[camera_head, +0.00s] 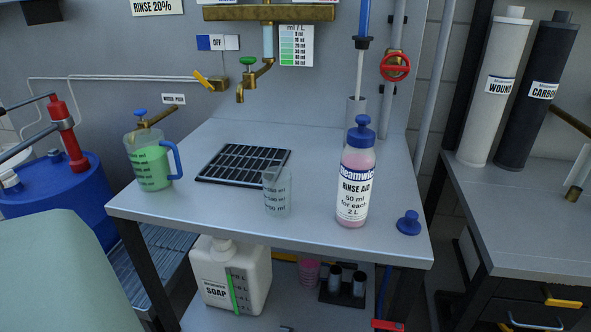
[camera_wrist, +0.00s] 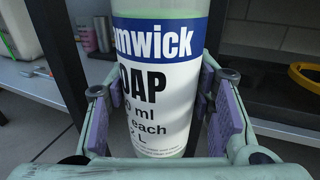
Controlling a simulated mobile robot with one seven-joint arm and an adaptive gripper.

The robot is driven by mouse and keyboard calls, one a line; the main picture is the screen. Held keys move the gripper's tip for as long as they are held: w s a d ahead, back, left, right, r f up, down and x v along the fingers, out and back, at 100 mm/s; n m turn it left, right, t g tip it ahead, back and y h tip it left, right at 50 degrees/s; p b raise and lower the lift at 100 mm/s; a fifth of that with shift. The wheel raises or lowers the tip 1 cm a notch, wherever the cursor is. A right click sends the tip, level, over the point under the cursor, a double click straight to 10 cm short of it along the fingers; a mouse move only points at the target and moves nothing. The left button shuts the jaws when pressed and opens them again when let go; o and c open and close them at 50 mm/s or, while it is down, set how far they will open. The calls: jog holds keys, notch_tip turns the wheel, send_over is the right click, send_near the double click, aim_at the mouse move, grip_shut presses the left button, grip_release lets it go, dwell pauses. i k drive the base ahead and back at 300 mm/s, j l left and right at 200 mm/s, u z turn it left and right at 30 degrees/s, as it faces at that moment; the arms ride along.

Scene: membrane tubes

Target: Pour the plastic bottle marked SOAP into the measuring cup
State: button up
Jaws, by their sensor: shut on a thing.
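My gripper (camera_wrist: 160,118) shows only in the wrist view, its purple-padded fingers shut on the sides of a plastic bottle marked SOAP (camera_wrist: 165,85). The bottle has a blue and white label and pale green contents, and looks roughly upright. Its top is outside the view, and it is not in the head view. A clear measuring cup (camera_head: 277,195) with dark graduations stands on the metal table, right of the black drain grate. A larger measuring jug (camera_head: 150,162) with a blue handle holds green liquid at the table's left.
A brass tap (camera_head: 250,85) overhangs the table's back. A large SOAP canister (camera_head: 228,275) sits below. The table's front edge (camera_head: 270,243) is clear.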

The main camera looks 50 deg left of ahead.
aim_at(276, 180)
jog(key=k+j, duration=0.5)
jog(key=j, duration=0.15)
jog(key=k+j, duration=0.45)
jog(key=j, duration=0.2)
jog(key=k+j, duration=0.5)
jog(key=j, duration=0.2)
jog(key=z, duration=0.05)
